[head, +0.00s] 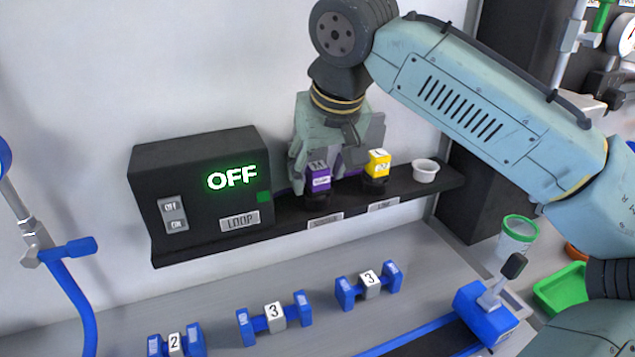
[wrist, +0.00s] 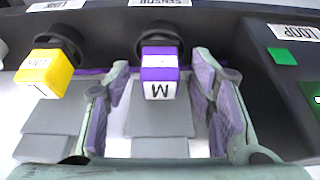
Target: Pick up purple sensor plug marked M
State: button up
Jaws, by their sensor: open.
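The purple sensor plug marked M (head: 318,178) stands in a black socket on the dark shelf, with a white label on its side. In the wrist view the plug (wrist: 160,72) shows its M on a white face and lies between my two fingers. My gripper (wrist: 162,110) is open around it, with a visible gap on each side. In the head view my gripper (head: 335,165) reaches down over the plug from behind and partly hides the wall there. The plug's lower end is hidden in its socket.
A yellow plug (head: 377,163) stands close to the right in its own socket, near a finger. A white cup (head: 425,170) is farther right on the shelf (head: 285,216). The black control box (head: 200,190) reading OFF stands to the left.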

jog(key=shift+c, duration=0.4)
grip_shut()
